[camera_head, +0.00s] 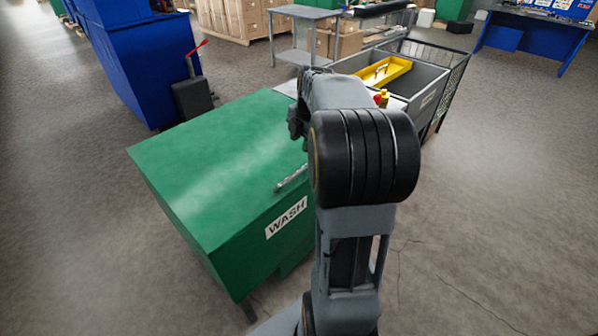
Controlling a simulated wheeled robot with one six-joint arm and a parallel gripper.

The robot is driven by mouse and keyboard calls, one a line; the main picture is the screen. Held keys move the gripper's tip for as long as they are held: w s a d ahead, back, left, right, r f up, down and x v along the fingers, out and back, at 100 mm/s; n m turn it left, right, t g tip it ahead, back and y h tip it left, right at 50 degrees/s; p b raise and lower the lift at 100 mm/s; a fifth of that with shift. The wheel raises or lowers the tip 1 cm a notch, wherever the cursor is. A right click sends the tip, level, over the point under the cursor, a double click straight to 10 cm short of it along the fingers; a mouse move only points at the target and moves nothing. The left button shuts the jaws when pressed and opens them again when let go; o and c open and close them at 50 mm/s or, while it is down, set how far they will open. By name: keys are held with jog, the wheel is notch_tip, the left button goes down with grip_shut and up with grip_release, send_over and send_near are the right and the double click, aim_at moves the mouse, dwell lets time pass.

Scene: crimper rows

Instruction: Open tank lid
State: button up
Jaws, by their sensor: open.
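The green tank marked WASH stands in front of me, left of my arm, in the head view. Its flat green lid (215,150) lies shut on top. A short metal handle (291,179) shows at the lid's right front edge, partly hidden behind my arm. My gripper (296,122) shows only in part, over the lid's right side and beyond the handle. It appears apart from the handle, and no object shows in it. My arm hides the tank's right side.
A grey bin (430,84) with a yellow tray (383,71) stands behind my arm at right. A blue cabinet (140,55) and a dark jack with a red handle (193,92) stand at back left. The floor at left and right is clear.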

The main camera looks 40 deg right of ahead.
aim_at(298, 171)
jog(key=shift+n, duration=0.5)
jog(key=w+f, duration=0.1)
jog(key=f, duration=0.3)
jog(key=w+f, duration=0.1)
jog(key=f, duration=0.4)
jog(key=w+f, duration=0.1)
jog(key=f, duration=0.4)
jog(key=shift+d, duration=0.4)
grip_shut()
jog(key=shift+r, duration=0.1)
